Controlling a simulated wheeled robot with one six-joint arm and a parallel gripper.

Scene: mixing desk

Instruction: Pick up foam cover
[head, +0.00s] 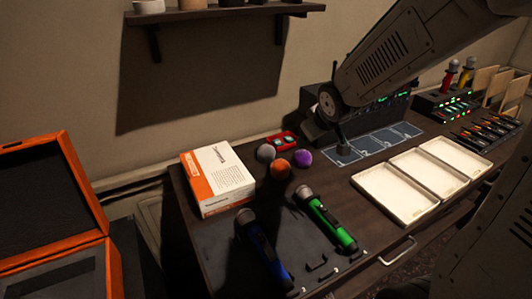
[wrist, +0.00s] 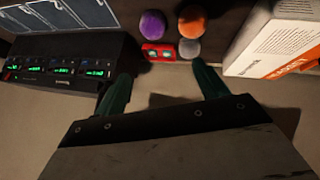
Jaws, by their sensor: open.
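Three round foam covers sit close together on the desk: a grey one (head: 265,153), an orange one (head: 280,169) and a purple one (head: 303,158). In the wrist view the purple cover (wrist: 152,24), the orange cover (wrist: 192,22) and the grey cover (wrist: 189,48) show beyond my fingertips. My gripper (wrist: 160,72) is open, with its two green fingers spread and nothing between them. In the head view it is over the desk, right of the covers and apart from them, partly hidden by my arm.
A small red device (head: 283,140) lies just behind the covers. A white-and-orange box (head: 218,178) stands to their left. A blue microphone (head: 264,257) and a green microphone (head: 330,222) lie in front. White trays (head: 398,203) are on the right; a receiver (wrist: 70,66) stands at the back.

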